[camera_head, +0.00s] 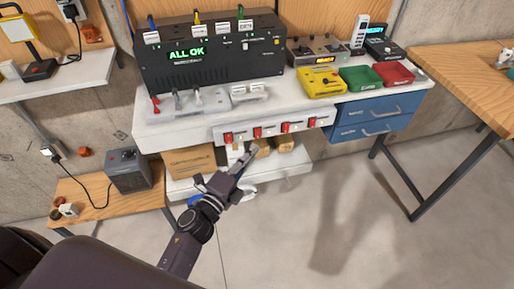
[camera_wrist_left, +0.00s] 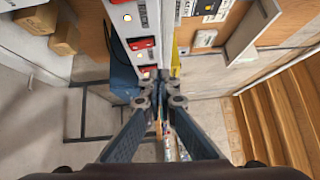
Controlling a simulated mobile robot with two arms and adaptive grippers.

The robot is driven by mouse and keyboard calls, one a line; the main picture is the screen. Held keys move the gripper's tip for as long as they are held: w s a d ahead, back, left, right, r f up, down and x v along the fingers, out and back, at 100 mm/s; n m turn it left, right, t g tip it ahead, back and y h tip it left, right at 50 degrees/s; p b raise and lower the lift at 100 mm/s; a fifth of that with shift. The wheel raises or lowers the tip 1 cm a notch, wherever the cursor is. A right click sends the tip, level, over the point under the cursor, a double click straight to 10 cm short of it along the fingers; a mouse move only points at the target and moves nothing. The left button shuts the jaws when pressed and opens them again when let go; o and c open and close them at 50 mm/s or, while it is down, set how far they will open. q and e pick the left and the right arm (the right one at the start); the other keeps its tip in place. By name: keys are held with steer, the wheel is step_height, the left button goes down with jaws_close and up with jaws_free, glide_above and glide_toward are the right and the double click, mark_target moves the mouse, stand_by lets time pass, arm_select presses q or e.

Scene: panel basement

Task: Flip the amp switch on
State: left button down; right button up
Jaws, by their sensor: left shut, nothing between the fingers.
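A white strip (camera_head: 275,128) with several red rocker switches runs along the front of the workbench. Small lights show beside the switches. My left gripper (camera_head: 252,152) is shut and empty, just below and in front of this strip, pointing up toward it. I cannot tell whether it touches the strip. In the left wrist view the shut fingertips (camera_wrist_left: 161,82) are close to the strip's end, and a red switch (camera_wrist_left: 142,44) shows above them. A black unit (camera_head: 210,60) with a green "ALL OK" display stands on the bench. I cannot read which switch is the amp's. My right gripper is not in view.
Yellow (camera_head: 320,82), green (camera_head: 361,78) and red (camera_head: 394,73) trays sit on the bench's right side, above blue drawers (camera_head: 375,117). A lower shelf (camera_head: 278,172) holds boxes. A grey box (camera_head: 128,168) stands on a low wooden bench. The floor at right is clear.

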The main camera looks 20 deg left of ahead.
arm_select(q)
steer(key=b+v, duration=0.1)
steer(key=v, duration=0.5)
steer(key=shift+s+r, duration=0.15)
steer(key=shift+r, duration=0.4)
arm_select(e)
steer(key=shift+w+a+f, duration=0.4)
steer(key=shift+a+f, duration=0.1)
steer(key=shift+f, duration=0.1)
arm_select(q)
steer(key=shift+d, duration=0.1)
